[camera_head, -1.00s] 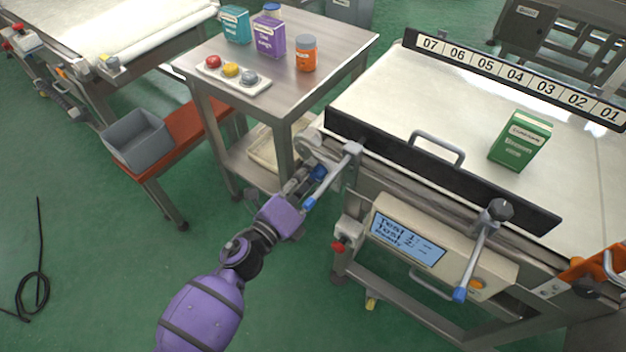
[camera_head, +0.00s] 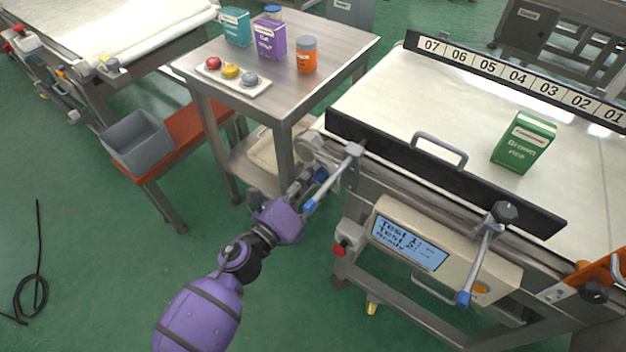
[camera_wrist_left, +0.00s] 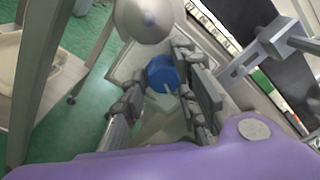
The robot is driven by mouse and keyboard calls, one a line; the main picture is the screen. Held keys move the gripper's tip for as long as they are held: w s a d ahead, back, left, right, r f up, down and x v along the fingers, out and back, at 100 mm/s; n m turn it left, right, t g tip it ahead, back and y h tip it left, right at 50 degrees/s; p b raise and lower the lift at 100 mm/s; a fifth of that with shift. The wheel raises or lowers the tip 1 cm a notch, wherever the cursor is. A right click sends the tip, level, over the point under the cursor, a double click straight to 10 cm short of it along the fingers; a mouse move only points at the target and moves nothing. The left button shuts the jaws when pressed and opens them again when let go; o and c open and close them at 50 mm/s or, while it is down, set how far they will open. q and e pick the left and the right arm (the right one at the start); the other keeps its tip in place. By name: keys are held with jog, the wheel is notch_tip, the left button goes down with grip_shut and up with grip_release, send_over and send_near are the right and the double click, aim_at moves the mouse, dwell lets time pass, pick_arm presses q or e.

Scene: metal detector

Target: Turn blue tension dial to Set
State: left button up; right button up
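The blue tension dial (camera_head: 320,175) is a small round blue knob at the near left end of the conveyor machine, beside a blue-tipped lever (camera_head: 331,186). My left gripper (camera_head: 303,186) is right at the dial. In the left wrist view the dial (camera_wrist_left: 162,74) sits between the tips of the two spread fingers (camera_wrist_left: 160,80), with a pale pointer mark on its lower part. The fingers are open around it; I cannot tell whether either one touches it. The Set label cannot be read. My right gripper is not in view.
A display box (camera_head: 408,242) and a second blue-tipped lever (camera_head: 479,263) are on the machine's front. A green box (camera_head: 523,143) stands on the belt. A steel table (camera_head: 340,48) with boxes, a jar and a button panel is behind my gripper. A red button (camera_head: 340,246) is below.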

pick_arm(q)
jog(key=shift+o, duration=1.3)
jog(key=shift+s+a+f, duration=0.1)
jog(key=shift+a+f, duration=0.1)
jog(key=shift+f, duration=0.25)
jog(key=shift+r, duration=0.2)
jog(key=v, duration=1.2)
